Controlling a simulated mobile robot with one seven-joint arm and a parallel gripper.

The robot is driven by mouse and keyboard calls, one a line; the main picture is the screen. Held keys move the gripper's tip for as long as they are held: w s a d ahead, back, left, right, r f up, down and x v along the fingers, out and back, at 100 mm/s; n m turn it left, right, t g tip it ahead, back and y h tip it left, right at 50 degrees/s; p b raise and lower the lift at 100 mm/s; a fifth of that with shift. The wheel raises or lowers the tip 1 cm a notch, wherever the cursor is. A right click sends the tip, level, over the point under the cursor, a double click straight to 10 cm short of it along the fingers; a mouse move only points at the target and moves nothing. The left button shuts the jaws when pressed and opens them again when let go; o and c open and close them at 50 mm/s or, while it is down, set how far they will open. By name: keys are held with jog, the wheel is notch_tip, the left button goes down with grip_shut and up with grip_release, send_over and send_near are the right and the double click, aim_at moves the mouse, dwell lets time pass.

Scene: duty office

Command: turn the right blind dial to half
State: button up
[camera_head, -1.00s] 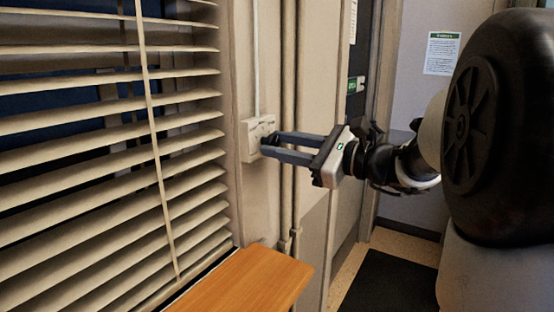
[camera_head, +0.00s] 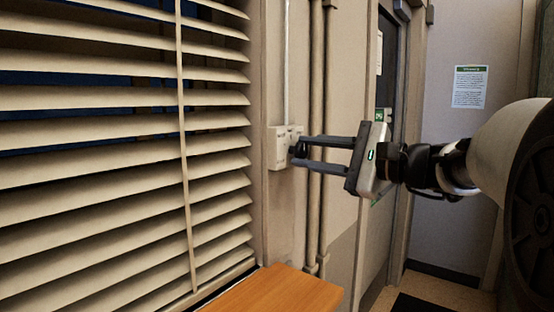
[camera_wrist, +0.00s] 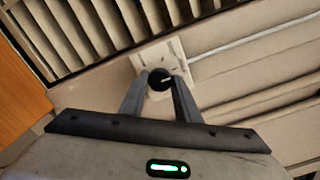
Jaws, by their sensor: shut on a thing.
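The right blind dial is a dark round knob on a cream wall box (camera_head: 280,149) beside the window frame. In the wrist view the dial (camera_wrist: 159,79) sits between my fingertips, with a pale pointer line on its face, on the box's plate (camera_wrist: 149,54). My gripper (camera_head: 298,152) reaches in from the right and is shut on the dial. The fingers hide much of the dial in the head view. The window blind (camera_head: 120,150) hangs to the left, its slats tilted and partly closed, with dark blue showing through upper gaps.
Vertical pipes (camera_head: 322,120) run down the wall just right of the box, behind my fingers. An orange-brown wooden surface (camera_head: 285,292) lies below. A door (camera_head: 385,230) and a wall notice (camera_head: 469,87) are farther right.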

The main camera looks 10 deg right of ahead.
dwell(0.4)
jog(key=o, duration=1)
jog(key=p+v, duration=0.2)
jog(key=v, duration=1.5)
jog(key=shift+s+d, duration=0.2)
